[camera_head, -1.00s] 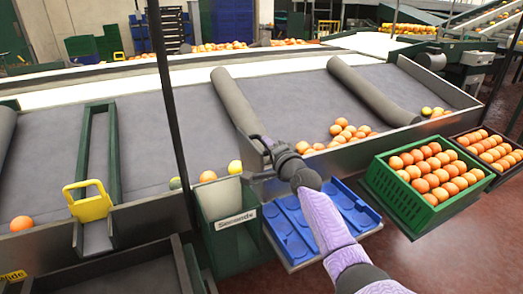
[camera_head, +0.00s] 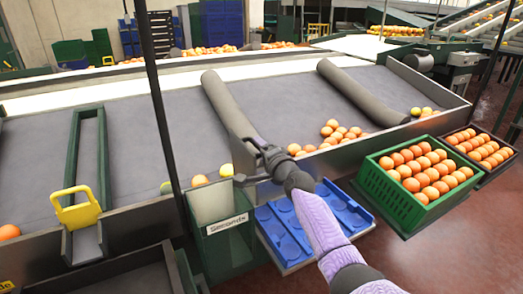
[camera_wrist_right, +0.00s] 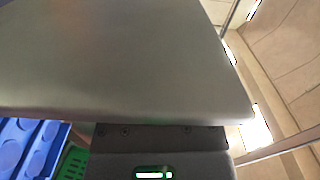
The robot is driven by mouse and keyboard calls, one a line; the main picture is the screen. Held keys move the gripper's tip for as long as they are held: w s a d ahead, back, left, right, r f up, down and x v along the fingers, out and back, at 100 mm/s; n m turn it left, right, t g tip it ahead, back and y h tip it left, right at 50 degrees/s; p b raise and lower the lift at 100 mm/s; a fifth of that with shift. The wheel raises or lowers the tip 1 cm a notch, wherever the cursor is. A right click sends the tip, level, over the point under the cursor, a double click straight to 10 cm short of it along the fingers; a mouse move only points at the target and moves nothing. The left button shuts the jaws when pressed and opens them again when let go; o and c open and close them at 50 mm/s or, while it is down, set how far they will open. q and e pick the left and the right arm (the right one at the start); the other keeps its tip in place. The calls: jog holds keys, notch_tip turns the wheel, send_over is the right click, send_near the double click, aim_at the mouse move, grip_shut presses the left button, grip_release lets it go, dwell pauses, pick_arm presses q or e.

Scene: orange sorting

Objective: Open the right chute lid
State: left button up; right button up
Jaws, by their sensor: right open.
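The green chute marked "Seconds" (camera_head: 222,248) stands at the front edge of the sorting table in the head view. A pale grey flap (camera_head: 212,203) stands upright at its top; I cannot tell whether this is the lid. My right gripper (camera_head: 246,163) is open, just right of and above this flap, beside the table's metal edge. I cannot tell whether it touches anything. In the right wrist view a large smooth grey surface (camera_wrist_right: 120,60) fills much of the picture and hides what lies beyond it. My left gripper is not in view.
Blue trays (camera_head: 312,225) lie below my right arm. A green crate of oranges (camera_head: 412,180) stands to their right, with a dark crate (camera_head: 480,148) beyond. A yellow handle (camera_head: 76,208) is at left. Loose oranges (camera_head: 338,132) rest on the sloping table.

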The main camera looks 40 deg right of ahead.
jog(key=shift+s+a+r+p, duration=0.1)
jog(key=shift+s+r+p, duration=0.05)
jog(key=shift+s+p, duration=0.2)
pick_arm(q)
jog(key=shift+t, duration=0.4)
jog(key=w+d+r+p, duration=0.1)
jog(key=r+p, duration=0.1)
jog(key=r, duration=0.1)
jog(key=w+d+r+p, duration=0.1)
jog(key=p, duration=0.1)
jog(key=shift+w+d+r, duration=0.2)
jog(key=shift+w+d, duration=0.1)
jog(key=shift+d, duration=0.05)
pick_arm(e)
jog(key=v, duration=0.9)
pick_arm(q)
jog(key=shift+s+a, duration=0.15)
